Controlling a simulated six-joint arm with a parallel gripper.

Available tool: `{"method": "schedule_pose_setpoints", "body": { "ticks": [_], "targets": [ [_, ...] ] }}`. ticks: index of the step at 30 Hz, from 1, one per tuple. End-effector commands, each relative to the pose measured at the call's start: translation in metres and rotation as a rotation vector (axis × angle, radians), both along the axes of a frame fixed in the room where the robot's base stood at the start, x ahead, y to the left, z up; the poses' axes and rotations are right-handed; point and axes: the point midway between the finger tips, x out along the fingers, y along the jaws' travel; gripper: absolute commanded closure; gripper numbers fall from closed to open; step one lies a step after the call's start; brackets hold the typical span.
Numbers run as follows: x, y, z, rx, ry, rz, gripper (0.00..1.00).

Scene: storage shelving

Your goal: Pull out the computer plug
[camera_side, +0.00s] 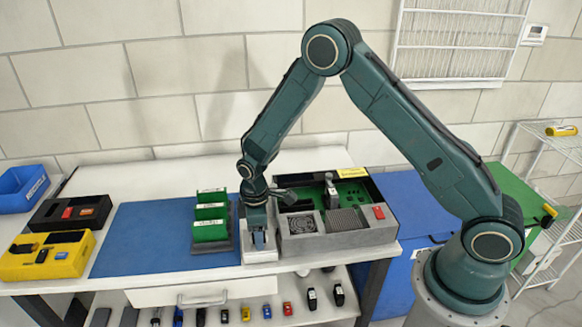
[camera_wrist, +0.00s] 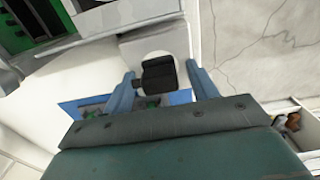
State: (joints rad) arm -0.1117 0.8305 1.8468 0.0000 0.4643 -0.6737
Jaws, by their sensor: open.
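My gripper (camera_side: 258,240) points down over a small white block (camera_side: 260,256) just left of the open computer case (camera_side: 335,237). In the wrist view its two blue fingers (camera_wrist: 160,70) are apart, one on each side of a black plug (camera_wrist: 158,76). The plug sits against a pale block with a rounded white part (camera_wrist: 150,47). Whether it is seated in a socket is hard to tell. In the side view the plug is hidden by the gripper.
A yellow tray (camera_side: 45,268) and a black tray (camera_side: 70,212) lie farther left. Small items line the shelf below.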

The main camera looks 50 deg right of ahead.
Motion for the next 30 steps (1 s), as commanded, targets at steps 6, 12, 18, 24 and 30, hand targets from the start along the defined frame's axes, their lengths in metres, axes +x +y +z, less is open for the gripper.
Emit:
{"method": "schedule_pose_setpoints", "body": {
  "ticks": [6, 12, 18, 24, 30],
  "targets": [
    [0.0, 0.0, 0.0001, 0.0, 0.0, 0.0, 0.42],
    [0.0, 0.0, 0.0001, 0.0, 0.0, 0.0, 0.71],
    [0.0001, 0.0, 0.0002, 0.0, 0.0, 0.0, 1.0],
    [0.0003, 0.0, 0.0024, 0.001, -0.001, 0.0, 1.0],
    [0.0001, 0.0, 0.0076, 0.0, 0.0, 0.0, 1.0]
  ]
}}
